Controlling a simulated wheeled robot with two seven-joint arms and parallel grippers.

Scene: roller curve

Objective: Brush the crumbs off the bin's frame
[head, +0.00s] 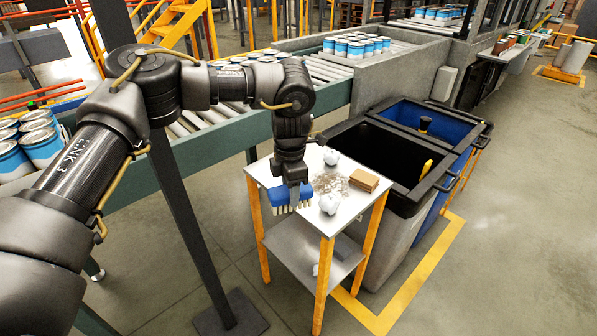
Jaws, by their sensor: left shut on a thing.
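My left gripper (294,188) is shut on a blue brush (281,193) with pale bristles. It holds the brush at the left edge of a small white-topped table (290,165); I cannot tell whether the bristles touch the top. A patch of pale crumbs (328,183) lies on the tabletop, to the right of the brush. A grey bin (388,240) with a black frame (345,127) stands behind and right of the table. I cannot make out crumbs on that frame. My right gripper is not in view.
White crumpled pieces (329,203) and a brown block (364,180) lie on the table. A yellow object (426,169) shows in the grey bin's opening. A blue bin (440,145) stands beyond. A roller conveyor (330,72) with cans runs behind.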

